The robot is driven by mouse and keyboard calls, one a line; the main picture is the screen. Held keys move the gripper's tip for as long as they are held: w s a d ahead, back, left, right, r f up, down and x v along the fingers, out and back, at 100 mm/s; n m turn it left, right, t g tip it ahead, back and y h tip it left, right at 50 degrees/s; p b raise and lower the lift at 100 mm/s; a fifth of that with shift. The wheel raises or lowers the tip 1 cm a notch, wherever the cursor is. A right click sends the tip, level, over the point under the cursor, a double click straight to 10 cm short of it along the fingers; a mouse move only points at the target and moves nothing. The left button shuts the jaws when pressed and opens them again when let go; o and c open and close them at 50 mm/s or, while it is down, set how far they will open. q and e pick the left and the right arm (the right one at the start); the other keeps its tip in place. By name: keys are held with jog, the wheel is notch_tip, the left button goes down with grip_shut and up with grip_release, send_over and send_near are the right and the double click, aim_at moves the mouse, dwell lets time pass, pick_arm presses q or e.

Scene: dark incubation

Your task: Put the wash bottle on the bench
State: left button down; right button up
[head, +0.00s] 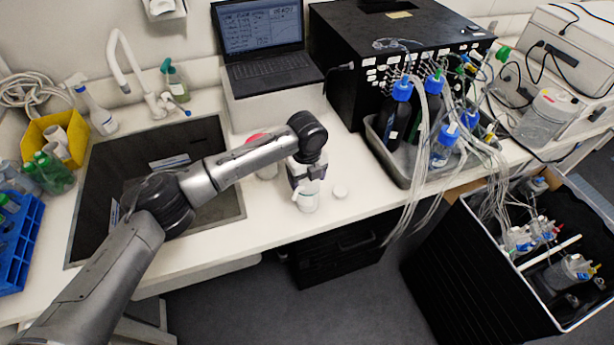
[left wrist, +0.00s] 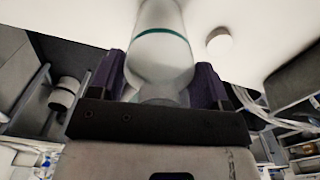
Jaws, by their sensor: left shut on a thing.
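The wash bottle (head: 308,198) is a white bottle, upright over the bench (head: 365,185) near its front edge, to the right of the sink. My left gripper (head: 307,175) is shut on its upper part from above. In the left wrist view the bottle (left wrist: 162,45), with a green band, sits between the two dark fingers of the gripper (left wrist: 160,90). I cannot tell whether its base touches the bench. My right gripper is in neither view.
A small white round lid (head: 340,191) lies just right of the bottle. A red-topped item (head: 258,140) stands behind the arm. The sink (head: 100,190) is left. A grey tray (head: 405,178) of bottles and tubing stands right. Bare bench lies around the lid.

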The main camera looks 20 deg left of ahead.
pick_arm(q)
jog(key=shift+f, duration=0.1)
jog(key=shift+c, duration=0.4)
grip_release()
notch_tip(320, 180, up, 12)
jog(key=b, duration=0.2)
jog(key=shift+r, duration=0.2)
